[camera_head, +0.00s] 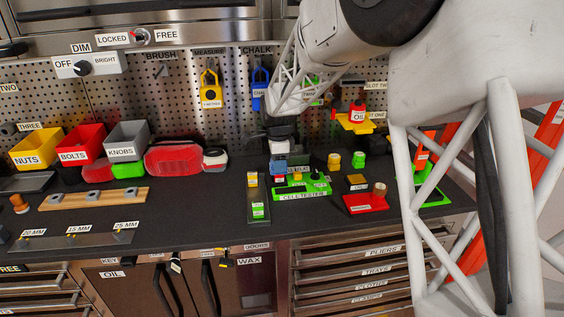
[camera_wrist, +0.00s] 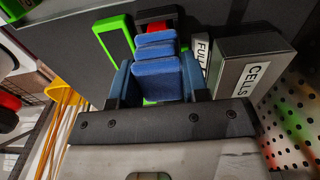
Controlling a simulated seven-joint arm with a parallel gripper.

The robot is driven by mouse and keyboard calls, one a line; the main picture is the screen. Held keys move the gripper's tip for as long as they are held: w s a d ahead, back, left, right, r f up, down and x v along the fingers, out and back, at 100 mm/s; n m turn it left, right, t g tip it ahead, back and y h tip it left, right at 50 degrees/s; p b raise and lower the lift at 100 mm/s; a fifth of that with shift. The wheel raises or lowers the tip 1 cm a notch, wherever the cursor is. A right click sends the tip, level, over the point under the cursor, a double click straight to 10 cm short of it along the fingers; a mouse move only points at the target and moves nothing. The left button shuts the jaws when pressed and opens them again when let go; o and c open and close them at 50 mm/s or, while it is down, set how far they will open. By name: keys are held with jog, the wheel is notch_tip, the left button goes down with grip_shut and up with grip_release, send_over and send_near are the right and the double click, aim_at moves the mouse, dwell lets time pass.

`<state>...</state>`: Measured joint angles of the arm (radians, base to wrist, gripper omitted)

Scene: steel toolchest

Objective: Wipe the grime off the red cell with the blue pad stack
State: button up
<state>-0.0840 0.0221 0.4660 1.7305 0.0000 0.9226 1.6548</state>
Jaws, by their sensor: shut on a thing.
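The blue pad stack (camera_wrist: 157,75) is several blue layers held upright between the fingers of my gripper (camera_wrist: 157,85). In the head view my gripper (camera_head: 280,148) is over the bench, just behind the green cell tester (camera_head: 300,194), with the blue stack (camera_head: 279,160) below it. A red block (camera_wrist: 157,26), which looks like the red cell, shows just beyond the pads in the wrist view, partly covered by them. A small red patch (camera_head: 279,178) shows under the stack in the head view. I cannot tell whether pad and red block touch, nor see the grime.
A grey CELLS box (camera_wrist: 250,70) stands close to the right of the gripper in the wrist view, with a FULL label beside it. A green block (camera_wrist: 113,36) is to the left. A red tray (camera_head: 366,204) lies right of the tester.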

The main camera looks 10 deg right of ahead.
jog(key=shift+a+r, duration=0.25)
jog(key=shift+a, duration=0.7)
jog(key=shift+r, duration=3.95)
jog(key=shift+s, duration=0.15)
